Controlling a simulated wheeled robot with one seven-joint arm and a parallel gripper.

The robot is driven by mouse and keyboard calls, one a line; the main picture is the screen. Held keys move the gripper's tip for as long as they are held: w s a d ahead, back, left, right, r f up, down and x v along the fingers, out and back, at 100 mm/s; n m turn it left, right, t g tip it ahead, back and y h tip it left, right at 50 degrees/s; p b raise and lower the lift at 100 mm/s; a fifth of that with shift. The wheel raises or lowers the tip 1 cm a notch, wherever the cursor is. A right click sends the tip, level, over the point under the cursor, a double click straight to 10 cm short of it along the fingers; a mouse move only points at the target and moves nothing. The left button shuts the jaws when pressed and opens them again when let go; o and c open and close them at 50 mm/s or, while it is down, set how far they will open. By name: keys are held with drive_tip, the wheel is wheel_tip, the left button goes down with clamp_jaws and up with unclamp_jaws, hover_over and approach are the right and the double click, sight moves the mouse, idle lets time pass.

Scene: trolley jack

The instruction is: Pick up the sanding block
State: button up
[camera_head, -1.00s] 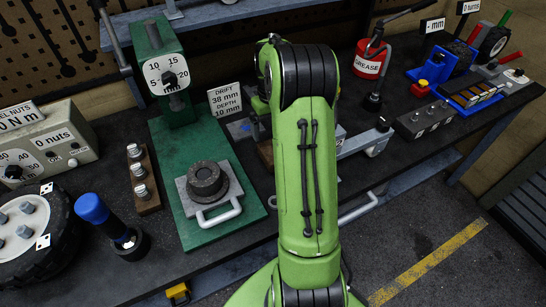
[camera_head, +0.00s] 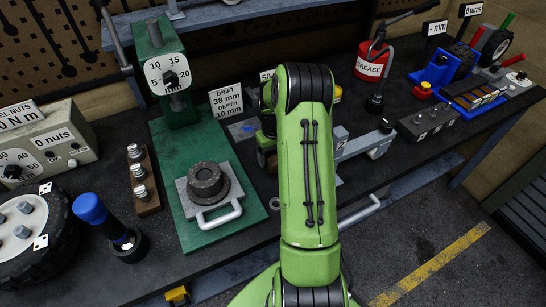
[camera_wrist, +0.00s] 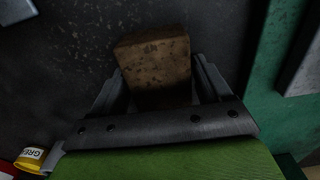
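The sanding block, a brown, speckled block (camera_wrist: 158,68), is in the upper middle of the wrist view. My gripper (camera_wrist: 158,75) is around it, with one grey finger on each side. The fingers look spread, with a thin dark gap at the right side of the block; contact at the left is hard to tell. In the head view my green arm hides most of this spot. Only a small brown patch (camera_head: 262,158), likely the block, shows left of the arm.
The green press (camera_head: 163,75) with its base plate (camera_head: 180,155) stands just left of the block. A "DRIFT 38 mm" sign (camera_head: 226,102) is behind. A grey lever tool (camera_head: 365,145) lies to the right. A red grease can (camera_head: 369,62) stands farther back.

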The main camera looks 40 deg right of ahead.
sight(274, 154)
drive_tip(key=c, duration=0.9)
wheel_tip(274, 154, up, 10)
drive_tip(key=shift+r+p, duration=0.1)
drive_tip(key=shift+p, duration=0.4)
